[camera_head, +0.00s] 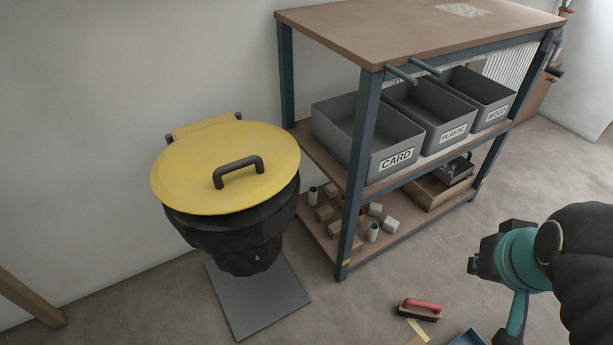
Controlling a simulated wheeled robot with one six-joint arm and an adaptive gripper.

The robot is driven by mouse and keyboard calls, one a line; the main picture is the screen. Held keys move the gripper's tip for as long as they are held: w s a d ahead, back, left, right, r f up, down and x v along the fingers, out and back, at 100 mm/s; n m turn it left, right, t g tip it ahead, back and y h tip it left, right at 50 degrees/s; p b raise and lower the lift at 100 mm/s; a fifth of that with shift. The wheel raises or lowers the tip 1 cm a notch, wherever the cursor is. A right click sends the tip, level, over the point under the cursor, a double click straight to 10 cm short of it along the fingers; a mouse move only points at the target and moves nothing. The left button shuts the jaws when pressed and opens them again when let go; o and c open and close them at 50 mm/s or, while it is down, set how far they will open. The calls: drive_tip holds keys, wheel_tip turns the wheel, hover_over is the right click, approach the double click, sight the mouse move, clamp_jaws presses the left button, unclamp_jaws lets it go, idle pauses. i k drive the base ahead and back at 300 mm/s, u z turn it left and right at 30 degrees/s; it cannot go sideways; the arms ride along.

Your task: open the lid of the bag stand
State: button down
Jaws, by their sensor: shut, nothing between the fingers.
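The bag stand has a round yellow lid (190,176) with a dark arched handle (238,170) on top. The lid lies closed over a black bag (243,235), and its hinge side (207,126) is toward the wall. The stand rests on a grey base plate (262,300). My gripper (474,258) is at the lower right, well apart from the lid and its handle. It is shut and empty. Its fingertips are small and partly hidden in this view.
A workbench (400,28) stands right of the bag stand, with grey bins labelled card (362,150), plastic (430,112) and wood (480,92) on its middle shelf. Rods stick out from its end. A red brush (420,308) lies on the floor, which is otherwise mostly clear.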

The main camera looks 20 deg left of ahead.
sight(223, 163)
drive_tip(key=z, duration=0.1)
drive_tip(key=k, duration=1.1)
drive_tip(key=u, duration=1.65)
